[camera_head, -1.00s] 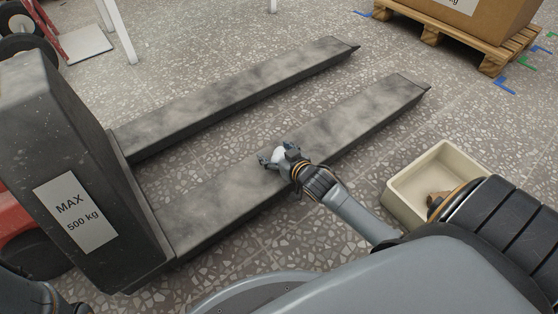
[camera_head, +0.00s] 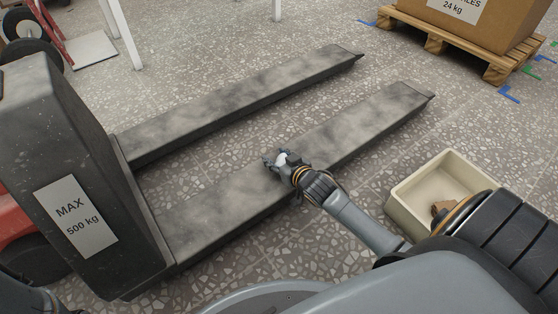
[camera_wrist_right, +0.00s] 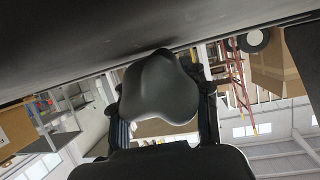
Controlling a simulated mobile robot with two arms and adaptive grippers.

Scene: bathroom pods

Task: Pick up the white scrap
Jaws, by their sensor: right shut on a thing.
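The white scrap (camera_head: 281,158) is a small pale lump at the near fork of the pallet truck (camera_head: 215,205) in the head view. My right gripper (camera_head: 279,160) reaches it from the lower right and is shut on it. In the right wrist view the scrap (camera_wrist_right: 160,90) looks like a shaded grey, rounded lump between the two fingers (camera_wrist_right: 163,105). Its tip is close to the dark fork surface (camera_wrist_right: 120,35); I cannot tell whether they touch. My left gripper is not in view.
A cream bin (camera_head: 399,205) with a brown piece (camera_head: 440,207) inside stands on the speckled floor at the right, beside my right arm. The far fork (camera_head: 240,105) lies parallel behind. A wooden pallet (camera_head: 470,55) bearing a cardboard box (camera_head: 490,20) stands at the back right.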

